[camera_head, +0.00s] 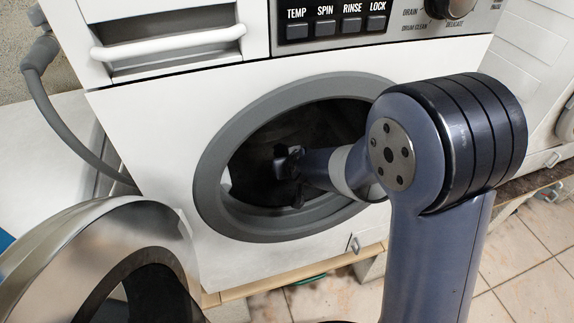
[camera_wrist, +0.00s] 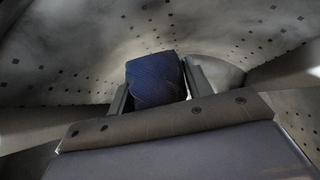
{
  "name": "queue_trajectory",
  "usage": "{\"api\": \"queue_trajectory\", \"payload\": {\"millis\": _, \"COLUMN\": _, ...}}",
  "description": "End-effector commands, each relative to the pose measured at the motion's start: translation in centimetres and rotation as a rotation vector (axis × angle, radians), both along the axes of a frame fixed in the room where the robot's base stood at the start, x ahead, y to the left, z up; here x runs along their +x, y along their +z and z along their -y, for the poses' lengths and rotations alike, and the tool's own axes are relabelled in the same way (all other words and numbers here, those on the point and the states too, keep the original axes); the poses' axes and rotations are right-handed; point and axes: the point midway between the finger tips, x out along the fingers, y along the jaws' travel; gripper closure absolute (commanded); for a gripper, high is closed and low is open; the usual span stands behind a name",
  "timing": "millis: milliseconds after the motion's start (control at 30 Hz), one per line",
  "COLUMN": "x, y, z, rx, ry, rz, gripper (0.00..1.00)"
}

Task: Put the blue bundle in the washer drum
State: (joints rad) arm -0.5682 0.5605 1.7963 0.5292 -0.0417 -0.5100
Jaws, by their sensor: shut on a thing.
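The blue bundle (camera_wrist: 154,80) is between the two fingers of my gripper (camera_wrist: 158,92) in the wrist view. My gripper is shut on it. Perforated metal drum walls (camera_wrist: 60,50) surround them in that view. In the head view, the white washer (camera_head: 150,130) has its round opening with a grey rim (camera_head: 212,190). My arm reaches through this opening, and my gripper (camera_head: 288,165) is inside the dark drum (camera_head: 262,150). The bundle is hard to make out in the head view. I cannot tell how far it is from the drum wall.
The washer's round door (camera_head: 50,240) stands open at the lower left. A detergent drawer (camera_head: 170,45) and control buttons (camera_head: 335,28) are above the opening. A grey hose (camera_head: 60,120) runs down the left side. The tiled floor (camera_head: 530,270) shows at the lower right.

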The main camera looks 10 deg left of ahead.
Motion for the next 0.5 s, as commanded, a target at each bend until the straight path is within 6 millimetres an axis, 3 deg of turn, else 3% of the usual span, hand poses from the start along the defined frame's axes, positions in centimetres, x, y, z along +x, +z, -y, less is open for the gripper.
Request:
{"api": "queue_trajectory", "payload": {"millis": 400, "x": 0.20, "y": -0.36, "z": 0.02, "rx": 0.001, "ry": -0.001, "rz": 0.001, "gripper": 0.77}}
{"api": "queue_trajectory", "payload": {"millis": 433, "x": 0.20, "y": -0.36, "z": 0.02, "rx": 0.001, "ry": -0.001, "rz": 0.001, "gripper": 0.49}}
{"api": "queue_trajectory", "payload": {"millis": 500, "x": 0.19, "y": -0.36, "z": 0.01, "rx": 0.001, "ry": -0.001, "rz": 0.000, "gripper": 0.44}}
